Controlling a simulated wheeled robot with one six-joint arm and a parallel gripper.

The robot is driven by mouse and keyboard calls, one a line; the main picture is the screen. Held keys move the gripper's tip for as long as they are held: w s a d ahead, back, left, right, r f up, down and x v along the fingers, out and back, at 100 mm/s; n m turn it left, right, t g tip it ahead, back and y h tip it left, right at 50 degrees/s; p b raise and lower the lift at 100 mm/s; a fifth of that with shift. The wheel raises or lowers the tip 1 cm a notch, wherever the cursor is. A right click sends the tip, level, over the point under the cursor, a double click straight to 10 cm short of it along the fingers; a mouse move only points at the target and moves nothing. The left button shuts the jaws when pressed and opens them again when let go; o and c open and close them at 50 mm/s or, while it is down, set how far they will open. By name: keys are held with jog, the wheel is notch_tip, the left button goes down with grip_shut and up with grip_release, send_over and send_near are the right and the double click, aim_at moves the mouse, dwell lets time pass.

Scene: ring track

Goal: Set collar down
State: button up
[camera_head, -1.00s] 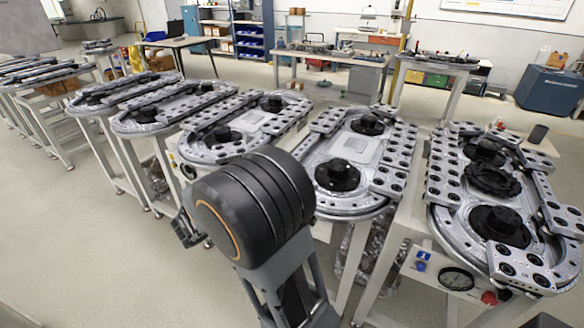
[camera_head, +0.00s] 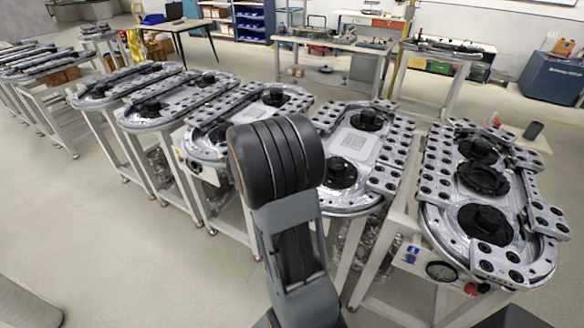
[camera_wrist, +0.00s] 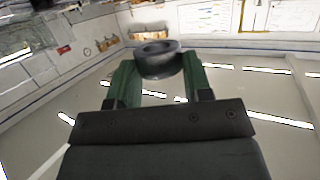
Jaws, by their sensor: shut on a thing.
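A dark grey ring-shaped collar (camera_wrist: 158,66) sits between the green fingers of my gripper (camera_wrist: 160,76) in the wrist view. The fingers press on it from both sides, and its round opening shows at the top. The wrist view shows only room background around the collar, with no surface touching it. In the head view my arm stands in front of the ring-track tables, and its dark joint hides the gripper and the collar.
Several oval track tables stand in a row; the nearest are the right one (camera_head: 433,235) and the middle one (camera_head: 340,203). Dark hubs and drilled plates cover much of them. A dark cylinder (camera_head: 533,130) stands behind the right table.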

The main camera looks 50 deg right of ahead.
jog(key=w+d+f, duration=0.1)
jog(key=f, duration=0.1)
jog(key=w+d+f+p, duration=0.1)
jog(key=w+f, duration=0.1)
jog(key=w+d+f+p, duration=0.1)
jog(key=f, duration=0.1)
jog(key=shift+w+f, duration=0.15)
jog(key=shift+w, duration=0.05)
jog(key=shift+f+p, duration=0.55)
jog(key=shift+f, duration=0.85)
jog(key=shift+f+b, duration=0.4)
jog(key=shift+b, duration=0.45)
jog(key=o, duration=1)
jog(key=shift+s+f, duration=0.1)
jog(key=shift+s, duration=0.05)
